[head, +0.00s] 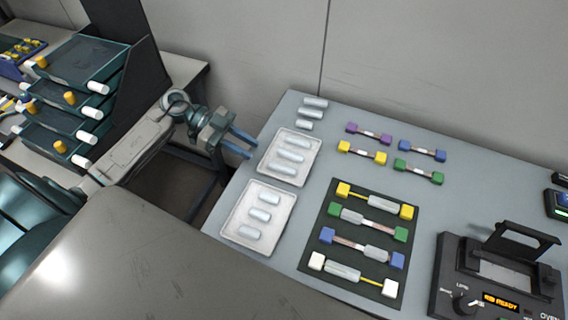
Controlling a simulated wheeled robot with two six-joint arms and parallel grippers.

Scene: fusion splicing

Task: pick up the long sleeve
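Three loose silvery sleeves lie in a short column at the back left of the grey table. The farthest sleeve (315,102) looks the longest. The middle sleeve (311,113) and the nearest sleeve (304,125) look shorter. My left gripper (242,144) is at the table's left edge, left of these sleeves and beside the upper white tray. Its two blue fingers are apart with nothing between them. My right gripper is not in view.
The upper white tray (309,159) and lower white tray (238,212) hold several sleeves. A dark mat (318,243) carries several coloured cable pieces, with more behind it, such as a purple-ended one (369,134). A black oven (497,282) stands right. A shelf rack (83,60) stands left.

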